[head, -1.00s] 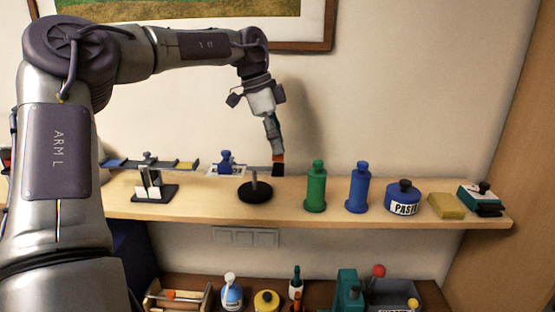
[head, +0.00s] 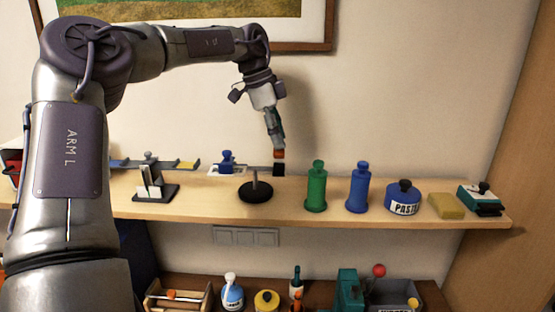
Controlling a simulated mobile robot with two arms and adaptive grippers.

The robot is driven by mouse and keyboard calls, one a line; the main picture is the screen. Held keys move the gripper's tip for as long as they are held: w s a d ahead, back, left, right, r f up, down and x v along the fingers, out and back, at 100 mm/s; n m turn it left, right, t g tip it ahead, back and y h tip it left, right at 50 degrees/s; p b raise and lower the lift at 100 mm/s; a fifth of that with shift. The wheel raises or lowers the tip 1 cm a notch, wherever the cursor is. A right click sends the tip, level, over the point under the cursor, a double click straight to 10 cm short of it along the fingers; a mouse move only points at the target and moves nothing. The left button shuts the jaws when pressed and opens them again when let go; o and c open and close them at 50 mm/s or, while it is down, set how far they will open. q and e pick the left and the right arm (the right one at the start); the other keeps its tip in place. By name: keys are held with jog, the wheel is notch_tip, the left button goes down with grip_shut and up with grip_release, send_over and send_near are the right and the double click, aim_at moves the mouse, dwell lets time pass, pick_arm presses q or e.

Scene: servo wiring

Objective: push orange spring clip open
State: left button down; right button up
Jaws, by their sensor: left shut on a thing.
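My left gripper (head: 278,148) reaches down from above over the shelf. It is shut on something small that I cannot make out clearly. A small orange piece (head: 279,154) shows right at its fingertips, and I cannot tell whether it is the spring clip or part of what is held. A black block (head: 279,169) sits just below the orange piece, at the right end of a thin grey bar. Whether the clip is open or shut is too small to see. My right gripper is not in view.
A round black stand (head: 255,192) is in front of the bar. A green bottle (head: 316,188), a blue bottle (head: 358,188), a paste pot (head: 403,198) and a yellow block (head: 445,206) stand to the right. The wooden shelf (head: 285,212) is clear along its front.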

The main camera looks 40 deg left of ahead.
pick_arm(q)
jog(key=shift+w+a+r, duration=0.1)
jog(key=shift+w+a, duration=0.2)
jog(key=shift+a, duration=0.2)
jog(key=shift+w+d+r, duration=0.1)
jog(key=shift+d+r, duration=0.1)
jog(key=shift+r, duration=0.35)
jog(key=shift+w+a+r, duration=0.1)
jog(key=shift+r, duration=0.4)
jog(key=shift+s+r, duration=0.3)
jog(key=shift+r, duration=0.2)
jog(key=shift+s+d+r, duration=0.2)
jog(key=shift+s+d, duration=0.05)
jog(key=shift+d, duration=0.15)
jog(key=shift+w+a+f, duration=0.1)
jog(key=shift+w+a, duration=0.1)
jog(key=shift+w, duration=0.05)
jog(key=shift+s+d, duration=0.1)
